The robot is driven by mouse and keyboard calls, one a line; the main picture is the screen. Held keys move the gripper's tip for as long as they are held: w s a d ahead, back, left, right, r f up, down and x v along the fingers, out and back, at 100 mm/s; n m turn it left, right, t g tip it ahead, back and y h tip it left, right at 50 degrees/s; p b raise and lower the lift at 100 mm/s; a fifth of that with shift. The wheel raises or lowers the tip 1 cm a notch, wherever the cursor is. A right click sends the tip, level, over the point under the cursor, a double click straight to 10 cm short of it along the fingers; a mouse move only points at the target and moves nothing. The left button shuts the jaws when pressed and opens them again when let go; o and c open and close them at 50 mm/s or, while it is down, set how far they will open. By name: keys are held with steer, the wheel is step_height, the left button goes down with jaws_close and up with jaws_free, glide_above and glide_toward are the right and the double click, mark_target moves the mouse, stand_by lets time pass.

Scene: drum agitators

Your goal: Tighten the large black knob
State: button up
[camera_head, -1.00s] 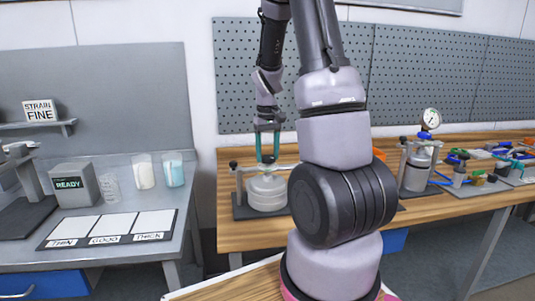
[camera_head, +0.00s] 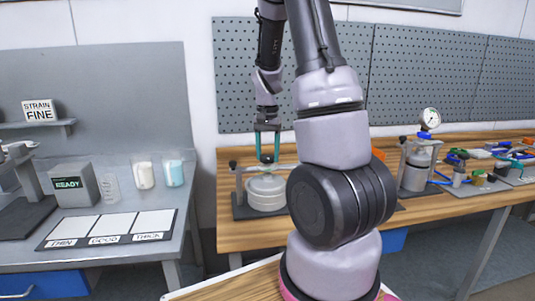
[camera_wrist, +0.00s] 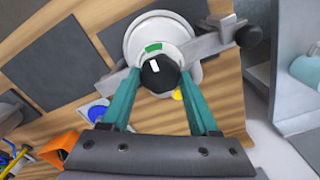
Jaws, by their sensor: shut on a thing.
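The large black knob (camera_wrist: 160,75) sits at the centre of a pale round drum (camera_wrist: 133,42), with a white mark on its top. A green mark lies on the lid beside it. My gripper (camera_wrist: 160,78) is shut on this knob, one teal finger on each side.
The drum stands on a dark plate on the wooden bench (camera_head: 240,237). To the right are a gauge apparatus (camera_head: 415,170) and several coloured parts. A grey table (camera_head: 185,210) at left holds a READY box (camera_head: 69,184) and cups. My arm hides the bench's middle.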

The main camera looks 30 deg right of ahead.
mark_target(268, 156)
steer(key=shift+w+r, duration=0.1)
stand_by(0.4)
steer(key=o, duration=1.4)
steer(key=shift+r, duration=0.1)
step_height(268, 156, up, 11)
steer(key=shift+f, duration=0.2)
